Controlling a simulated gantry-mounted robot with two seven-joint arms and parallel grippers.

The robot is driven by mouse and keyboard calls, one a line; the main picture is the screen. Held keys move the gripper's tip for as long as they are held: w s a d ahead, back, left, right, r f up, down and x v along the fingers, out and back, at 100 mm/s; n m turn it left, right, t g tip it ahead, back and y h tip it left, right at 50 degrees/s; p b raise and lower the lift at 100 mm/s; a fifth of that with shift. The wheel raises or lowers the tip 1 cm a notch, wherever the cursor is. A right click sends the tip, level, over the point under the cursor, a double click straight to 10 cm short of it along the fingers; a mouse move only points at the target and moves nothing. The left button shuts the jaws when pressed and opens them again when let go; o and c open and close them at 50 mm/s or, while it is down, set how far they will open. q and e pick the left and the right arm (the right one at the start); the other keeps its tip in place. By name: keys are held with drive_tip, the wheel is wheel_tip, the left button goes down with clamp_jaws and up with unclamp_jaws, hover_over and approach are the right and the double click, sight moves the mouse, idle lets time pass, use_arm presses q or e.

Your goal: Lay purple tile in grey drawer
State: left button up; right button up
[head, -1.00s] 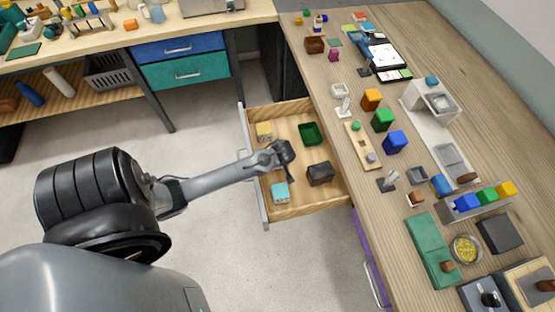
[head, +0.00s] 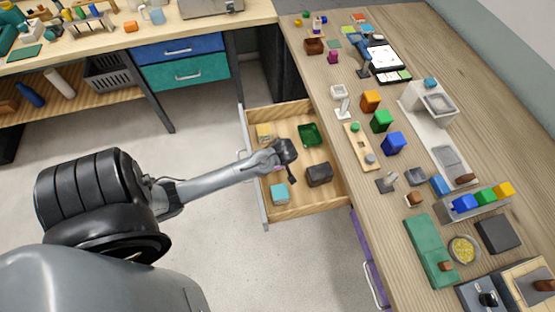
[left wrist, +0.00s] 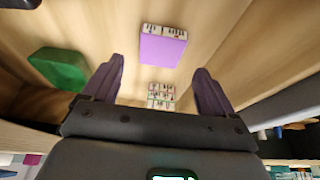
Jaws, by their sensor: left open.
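The purple tile (left wrist: 163,48) lies flat on the drawer floor in the left wrist view, with a patterned pale edge. My left gripper (head: 292,180) hangs over the drawer. In the left wrist view its fingers (left wrist: 160,70) are spread and empty, with the tile beyond them and apart from them. My right gripper is not in view.
The drawer also holds a green tray (head: 309,134), a dark brown box (head: 319,174), a yellow block (head: 264,131) and a teal block (head: 280,193). A small patterned block (left wrist: 161,95) shows between the fingers. The crowded worktop (head: 345,200) borders the drawer on the right.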

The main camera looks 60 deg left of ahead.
use_arm(q)
drive_tip(key=s+d+r+m+h, duration=0.1)
drive_tip(key=s+d+r+m, duration=0.2)
drive_tip(key=d+r+m, duration=0.2)
drive_tip(key=s+d+r+m+t+h, duration=0.1)
drive_tip(key=s+d+r+m, duration=0.3)
drive_tip(key=d, duration=0.6)
drive_tip(key=s+d+r+m+t+h, duration=0.1)
drive_tip(key=s+d+r+m+h, duration=0.1)
drive_tip(key=s+d+r+m, duration=0.2)
drive_tip(key=d+r+m, duration=0.1)
drive_tip(key=d+m, duration=0.2)
drive_tip(key=m, duration=0.1)
drive_tip(key=shift+d+r+p, duration=0.2)
drive_tip(key=shift+r+p, duration=0.15)
drive_tip(key=shift+r, duration=0.05)
drive_tip(key=shift+s, duration=0.1)
